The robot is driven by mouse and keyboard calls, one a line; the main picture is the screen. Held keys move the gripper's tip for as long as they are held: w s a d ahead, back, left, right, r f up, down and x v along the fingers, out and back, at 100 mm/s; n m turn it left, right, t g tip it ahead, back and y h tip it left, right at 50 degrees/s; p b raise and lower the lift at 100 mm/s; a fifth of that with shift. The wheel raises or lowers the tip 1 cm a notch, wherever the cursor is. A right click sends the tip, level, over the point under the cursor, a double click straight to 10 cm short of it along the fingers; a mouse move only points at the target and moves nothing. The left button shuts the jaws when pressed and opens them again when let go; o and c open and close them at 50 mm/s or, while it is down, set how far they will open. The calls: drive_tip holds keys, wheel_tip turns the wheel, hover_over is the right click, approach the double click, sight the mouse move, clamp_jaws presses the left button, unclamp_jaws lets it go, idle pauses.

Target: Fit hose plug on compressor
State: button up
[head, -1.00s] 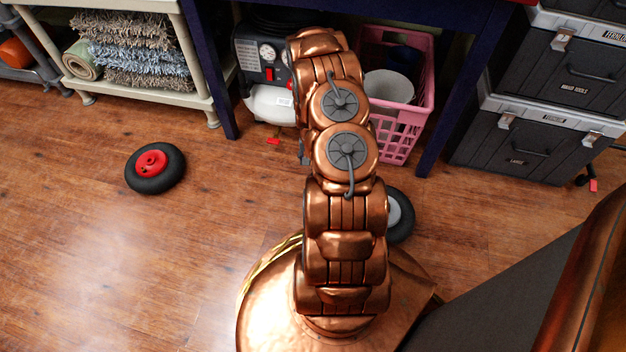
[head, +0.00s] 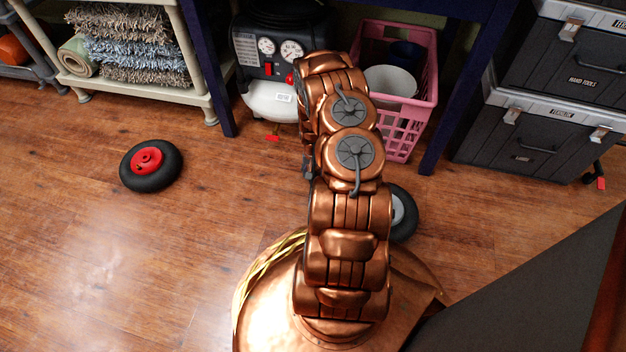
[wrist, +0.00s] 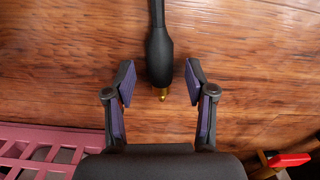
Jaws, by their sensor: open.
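The compressor (head: 262,50) stands under the dark blue table, with two round gauges, a red switch and a white tank (head: 270,100). My copper arm covers its right side. In the wrist view the hose plug (wrist: 159,55) is a black sleeve with a brass tip (wrist: 162,95), on a thin black hose running to the top edge. My gripper (wrist: 160,78) is open, its purple-padded fingers on either side of the plug's lower end, with gaps on both sides. The head view hides the plug and most of the gripper behind my arm.
A pink basket (head: 418,95) stands right of the compressor and shows at lower left in the wrist view. A red handle (wrist: 289,160) is at lower right there. A wheel (head: 150,165) lies on the open floor at left. Grey tool boxes (head: 540,130) stand at right.

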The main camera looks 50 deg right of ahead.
drive_tip(key=shift+f, duration=0.2)
clamp_jaws()
idle(0.3)
